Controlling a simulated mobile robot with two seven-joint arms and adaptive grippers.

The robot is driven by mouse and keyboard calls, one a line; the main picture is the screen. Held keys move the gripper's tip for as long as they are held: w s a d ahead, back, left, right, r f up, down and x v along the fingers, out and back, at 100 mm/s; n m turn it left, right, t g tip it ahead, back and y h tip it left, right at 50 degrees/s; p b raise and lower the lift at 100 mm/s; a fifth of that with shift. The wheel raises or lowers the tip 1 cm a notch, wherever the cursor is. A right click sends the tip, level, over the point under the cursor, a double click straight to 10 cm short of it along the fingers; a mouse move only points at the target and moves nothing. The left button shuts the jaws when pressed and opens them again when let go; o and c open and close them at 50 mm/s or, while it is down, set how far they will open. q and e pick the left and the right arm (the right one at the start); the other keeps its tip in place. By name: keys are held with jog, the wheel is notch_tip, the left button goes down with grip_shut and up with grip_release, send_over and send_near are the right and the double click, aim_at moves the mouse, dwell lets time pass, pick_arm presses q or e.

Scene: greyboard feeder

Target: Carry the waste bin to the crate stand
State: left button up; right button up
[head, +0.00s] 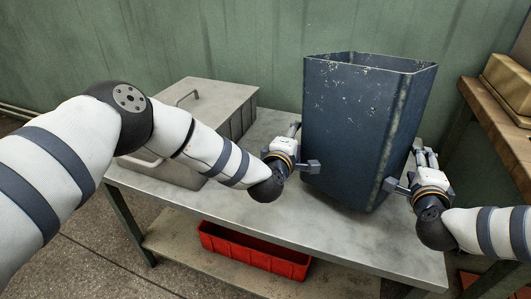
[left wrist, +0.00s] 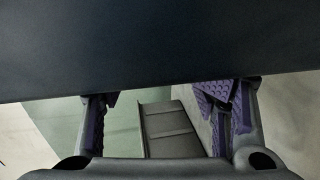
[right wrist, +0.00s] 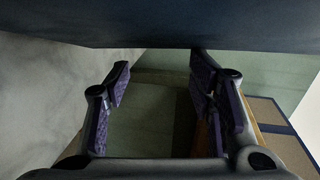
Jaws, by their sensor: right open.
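The waste bin (head: 350,130) is a tall dark blue open-topped bin with worn paint. It stands upright on the grey metal table (head: 270,220). My left gripper (head: 308,150) is at the bin's left side, its fingers apart with nothing seen between them. In the left wrist view the dark bin wall (left wrist: 160,45) fills the top, in front of the spread purple-padded fingers. My right gripper (head: 403,168) is at the bin's right side, open and empty. The bin wall (right wrist: 170,22) also spans the top of the right wrist view. Whether the fingers touch the bin is unclear.
A grey lidded metal box (head: 205,100) stands on the table's left part, behind my left arm. A red crate (head: 255,250) sits on the lower shelf. A wooden-topped bench (head: 495,125) with a tan box (head: 508,88) stands at right. A green wall is behind.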

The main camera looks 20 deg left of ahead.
pick_arm(q)
jog(key=shift+d+r, duration=0.1)
jog(key=shift+r, duration=0.1)
jog(key=o, duration=0.6)
jog(key=a, duration=0.3)
jog(key=shift+a, duration=0.1)
pick_arm(e)
jog(key=d, duration=0.3)
pick_arm(q)
jog(key=shift+o, duration=0.2)
jog(key=shift+a, duration=0.1)
pick_arm(e)
jog(key=o, duration=0.5)
jog(key=shift+d+r, duration=0.1)
jog(key=shift+d, duration=0.05)
pick_arm(q)
jog(key=shift+s, duration=0.1)
jog(key=s+r, duration=0.2)
jog(key=s, duration=0.9)
jog(key=shift+s, duration=0.3)
pick_arm(e)
jog(key=s, duration=0.4)
jog(key=s+r, duration=0.1)
jog(key=s, duration=0.3)
jog(key=s+r, duration=0.1)
jog(key=s, duration=0.2)
jog(key=shift+s+r, duration=0.15)
jog(key=shift+s, duration=0.25)
pick_arm(q)
jog(key=shift+r, duration=0.1)
